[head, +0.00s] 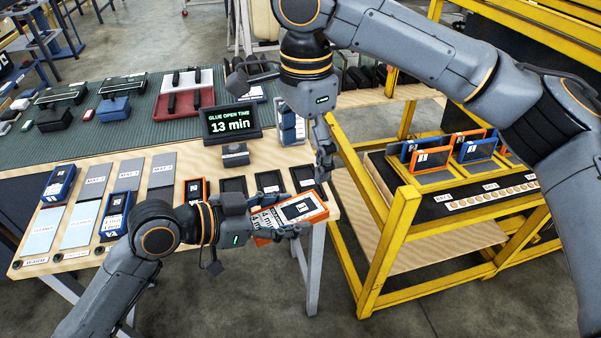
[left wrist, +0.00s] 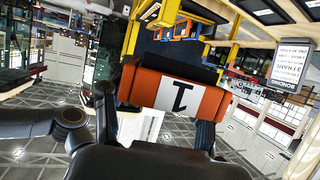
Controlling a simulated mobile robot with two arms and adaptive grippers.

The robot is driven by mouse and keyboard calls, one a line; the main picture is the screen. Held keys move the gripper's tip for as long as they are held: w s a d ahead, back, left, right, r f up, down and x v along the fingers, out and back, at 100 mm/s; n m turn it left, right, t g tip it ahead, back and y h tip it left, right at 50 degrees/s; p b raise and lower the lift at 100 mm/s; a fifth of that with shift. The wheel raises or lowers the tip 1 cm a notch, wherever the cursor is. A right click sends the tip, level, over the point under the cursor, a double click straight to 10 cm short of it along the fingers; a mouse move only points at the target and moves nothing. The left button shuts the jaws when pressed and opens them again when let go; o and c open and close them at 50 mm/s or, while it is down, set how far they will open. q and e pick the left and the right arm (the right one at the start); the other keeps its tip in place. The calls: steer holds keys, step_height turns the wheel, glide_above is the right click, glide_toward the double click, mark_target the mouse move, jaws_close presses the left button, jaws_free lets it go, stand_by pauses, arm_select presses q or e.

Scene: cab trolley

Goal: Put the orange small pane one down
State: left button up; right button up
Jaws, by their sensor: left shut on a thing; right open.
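The orange small pane (head: 312,203), orange-edged with a white label, is held tilted near the bench's front right corner. It also shows in the left wrist view (left wrist: 207,103), where its label reads 1. My left gripper (head: 284,230) is shut on it; the fingers hide part of it. A white label with "4 min" lettering (head: 264,219) shows beside the pane in the head view. My right gripper (head: 323,165) is open and points down just behind the pane, near the bench's right edge. I cannot tell whether it touches anything.
The wooden bench (head: 160,240) holds dark and pale pads, blue pieces (head: 115,213), another orange piece (head: 195,188) and a timer display reading 13 min (head: 231,123). The yellow trolley (head: 385,262) at right carries upright blue and orange panes (head: 432,157). Floor separates bench and trolley.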

mark_target(267, 218)
arm_select(q)
steer(key=shift+s+a+m+g+h, duration=0.15)
steer(key=shift+a+m+g+h, duration=0.1)
steer(key=shift+a+m+g, duration=0.5)
steer(key=shift+s+a+m+g+h, duration=0.2)
steer(key=shift+a+m+g, duration=0.25)
steer(key=shift+m+g, duration=0.6)
steer(key=shift+s+a+m+g+h, duration=0.1)
steer(key=shift+a+m+g+h, duration=0.2)
steer(key=shift+m+g, duration=0.35)
arm_select(e)
steer(key=s+f+n, duration=0.1)
steer(key=f+n, duration=0.3)
steer(key=n, duration=0.6)
steer(key=a+f+n, duration=0.1)
steer(key=f+n, duration=0.3)
steer(key=n, duration=0.7)
steer(key=s+f+n, duration=0.1)
steer(key=f+n, duration=0.3)
steer(key=n, duration=0.6)
steer(key=shift+s+a+n, duration=0.3)
steer(key=shift+a, duration=0.1)
